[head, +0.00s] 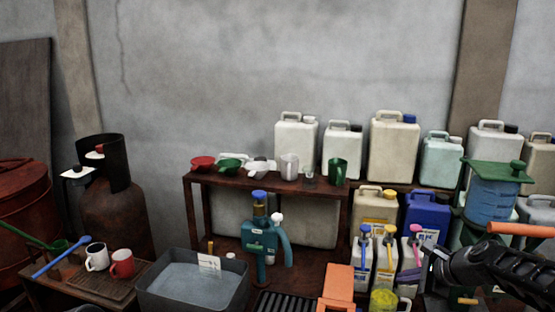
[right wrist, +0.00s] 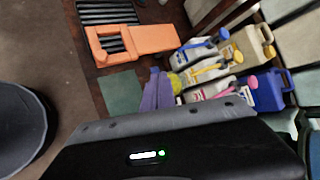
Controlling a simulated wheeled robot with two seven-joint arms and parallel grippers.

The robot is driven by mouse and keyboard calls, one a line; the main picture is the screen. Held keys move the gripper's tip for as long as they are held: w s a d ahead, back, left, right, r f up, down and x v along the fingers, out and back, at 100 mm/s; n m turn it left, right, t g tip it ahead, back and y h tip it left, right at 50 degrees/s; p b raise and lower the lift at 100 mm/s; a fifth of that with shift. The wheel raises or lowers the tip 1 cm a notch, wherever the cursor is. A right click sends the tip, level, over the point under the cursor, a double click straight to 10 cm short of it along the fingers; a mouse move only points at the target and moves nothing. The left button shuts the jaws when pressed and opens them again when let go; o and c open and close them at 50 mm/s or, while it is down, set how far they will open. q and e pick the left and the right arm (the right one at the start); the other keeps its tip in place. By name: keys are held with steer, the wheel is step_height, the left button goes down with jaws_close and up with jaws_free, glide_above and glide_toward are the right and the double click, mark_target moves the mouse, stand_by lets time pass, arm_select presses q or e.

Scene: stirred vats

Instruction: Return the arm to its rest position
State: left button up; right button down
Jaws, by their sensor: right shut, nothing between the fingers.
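My right gripper (head: 436,262) comes in from the right edge of the head view. It is dark, shut and empty, in front of the jugs at the right of the bench. In the right wrist view my dark gripper body fills the lower part and the fingertips cannot be made out. My left gripper is not in either view.
White bottles with coloured scoops (head: 362,262) and a blue jug (head: 427,214) stand close by my right gripper. A blue vat with a green lid (head: 492,196) is behind my arm. An orange object (head: 338,284), a teal pump (head: 262,240) and a grey basin (head: 150,296) lie further left.

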step_height(320, 180, down, 12)
steer(key=n+h, duration=0.2)
steer(key=n, duration=0.5)
steer(key=s+a+f+n+g, duration=0.1)
steer(key=s+a+f+n, duration=0.25)
steer(key=f, duration=0.25)
steer(key=s+a+f+n+g, duration=0.1)
steer(key=s+a+f+n, duration=0.1)
steer(key=s+a+f, duration=0.4)
steer(key=s+a+f+n+g, duration=0.2)
steer(key=s+a+f, duration=0.2)
steer(key=s, duration=0.5)
steer(key=s+a+f+n+g+y, duration=0.1)
steer(key=s+a+f+n+g, duration=0.1)
steer(key=s+a+f, duration=0.3)
steer(key=s+a+f+n+g+y, duration=0.1)
steer(key=s+a+f+n, duration=0.2)
steer(key=s, duration=0.9)
step_height(320, 180, down, 2)
steer(key=a, duration=0.2)
steer(key=shift+s+a+g, duration=0.3)
steer(key=shift+a+g, duration=0.1)
